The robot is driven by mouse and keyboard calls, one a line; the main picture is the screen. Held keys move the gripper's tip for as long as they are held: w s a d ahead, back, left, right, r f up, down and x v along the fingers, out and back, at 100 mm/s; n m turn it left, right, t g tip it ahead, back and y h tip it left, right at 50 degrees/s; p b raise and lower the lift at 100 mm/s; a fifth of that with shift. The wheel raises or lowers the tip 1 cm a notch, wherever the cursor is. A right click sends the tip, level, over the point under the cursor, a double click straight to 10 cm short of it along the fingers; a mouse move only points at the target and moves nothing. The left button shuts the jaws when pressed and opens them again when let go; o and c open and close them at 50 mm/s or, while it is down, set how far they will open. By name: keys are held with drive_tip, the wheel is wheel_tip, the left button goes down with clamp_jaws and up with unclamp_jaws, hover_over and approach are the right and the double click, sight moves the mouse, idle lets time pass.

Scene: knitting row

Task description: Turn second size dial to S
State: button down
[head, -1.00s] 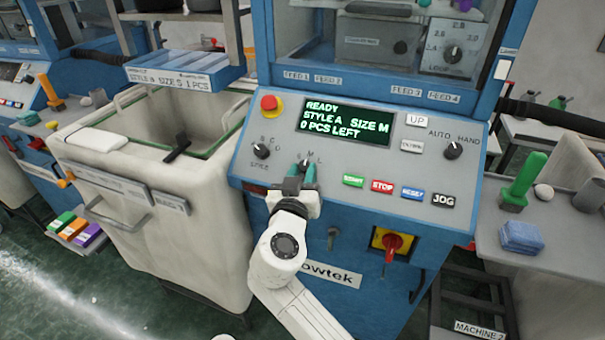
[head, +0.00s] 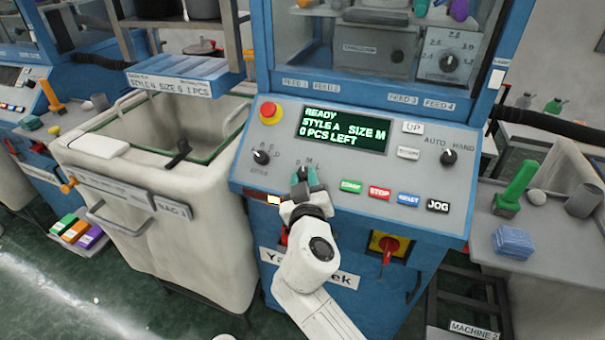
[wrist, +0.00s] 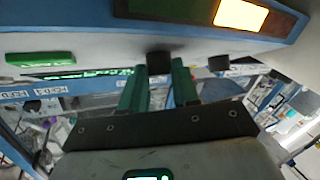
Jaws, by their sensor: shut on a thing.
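The size dial (head: 303,172) is a small dark knob on the sloped grey panel, with letters around it, of which M and L can be read. My gripper (head: 304,183) has its teal fingers shut on the dial. In the wrist view the dark knob (wrist: 159,62) sits between the two teal fingertips. The fingers hide much of the dial and its pointer, so its exact angle cannot be told. The green display (head: 343,130) reads READY, STYLE A, SIZE M, 0 PCS LEFT.
A style dial (head: 261,156) is left of the size dial, below a red emergency button (head: 268,111). START (head: 351,186), STOP (head: 380,192), reset and JOG buttons are close on the right. A red switch (head: 388,246) is below. A cream bin (head: 150,215) stands at left.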

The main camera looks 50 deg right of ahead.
drive_tip(key=shift+s+d+r+n+t+y+p, duration=0.1)
drive_tip(key=shift+r+n+t+y+p, duration=0.2)
drive_tip(key=shift+n+y+p, duration=0.85)
drive_tip(key=shift+s+d+r+n+t+y+p, duration=0.1)
drive_tip(key=shift+n+t+y+p, duration=0.3)
drive_tip(key=shift+p, duration=1.35)
drive_tip(key=shift+s+d+r+n+t+y+p, duration=0.15)
drive_tip(key=shift+n+t+y+p, duration=0.3)
drive_tip(key=shift+n+p, duration=0.75)
drive_tip(key=p, duration=0.3)
drive_tip(key=shift+w+y, duration=0.1)
drive_tip(key=shift+y, duration=0.3)
drive_tip(key=shift+n+p, duration=0.35)
drive_tip(key=shift+p, duration=0.05)
drive_tip(key=shift+f+n+y+p, duration=0.3)
drive_tip(key=shift+n+y+p, duration=0.25)
drive_tip(key=shift+p, duration=0.5)
drive_tip(key=c, duration=0.8)
unclamp_jaws()
drive_tip(key=shift+b+v, duration=1.25)
drive_tip(key=shift+v, duration=4.15)
